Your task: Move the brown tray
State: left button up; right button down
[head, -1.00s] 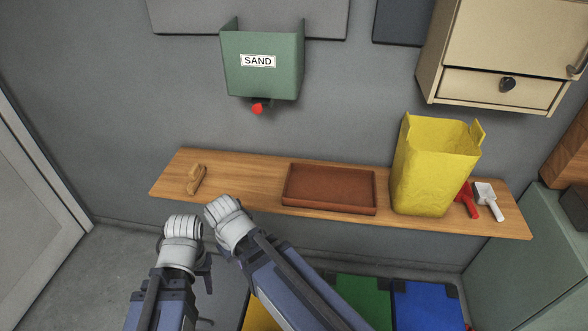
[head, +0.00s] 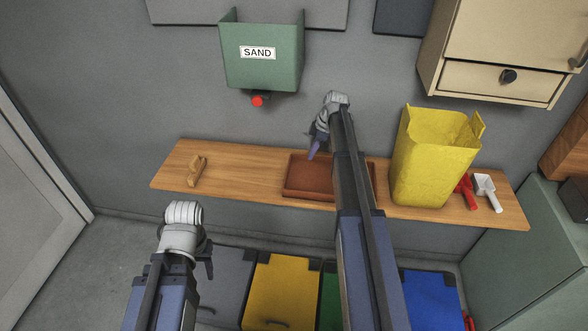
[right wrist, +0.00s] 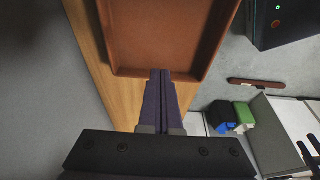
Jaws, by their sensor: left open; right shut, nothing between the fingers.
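The brown tray (head: 300,182) lies flat on the wooden shelf, partly hidden behind my right arm in the head view. It fills the top of the right wrist view (right wrist: 165,35). My right gripper (head: 313,153) is shut and empty, pointing down at the tray. In the right wrist view its fingertips (right wrist: 160,74) overlap the tray's edge; I cannot tell whether they touch it. My left gripper (head: 208,264) is open, low in front of the shelf's left part, apart from the tray; its fingers are mostly hidden.
A green sand box (head: 262,65) hangs above. Coloured bins (head: 280,292) stand below. The shelf is clear between brush and tray.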

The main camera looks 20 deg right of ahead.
aim_at(300, 176)
jog(key=b+x, duration=0.9)
jog(key=x, duration=0.1)
jog(key=shift+s, duration=0.1)
jog(key=shift+a+f+b, duration=0.25)
jog(key=shift+f+b, duration=0.1)
jog(key=shift+b, duration=0.3)
jog(key=shift+w+a+r+p, duration=0.2)
jog(key=shift+w+a, duration=0.25)
jog(key=shift+a, duration=0.1)
jog(key=shift+w+a+r+p, duration=0.2)
jog(key=shift+w+a, duration=0.25)
jog(key=shift+a, duration=0.15)
jog(key=shift+w+a+f, duration=0.1)
jog(key=shift+w+a, duration=0.15)
jog(key=shift+a, duration=0.15)
jog(key=w+a, duration=0.4)
jog(key=a, duration=0.3)
jog(key=w+a, duration=0.4)
jog(key=a, duration=0.3)
jog(key=w+a, duration=0.4)
jog(key=a, duration=0.3)
jog(key=shift+w, duration=0.35)
jog(key=shift+d+r, duration=0.1)
jog(key=shift+r, duration=0.15)
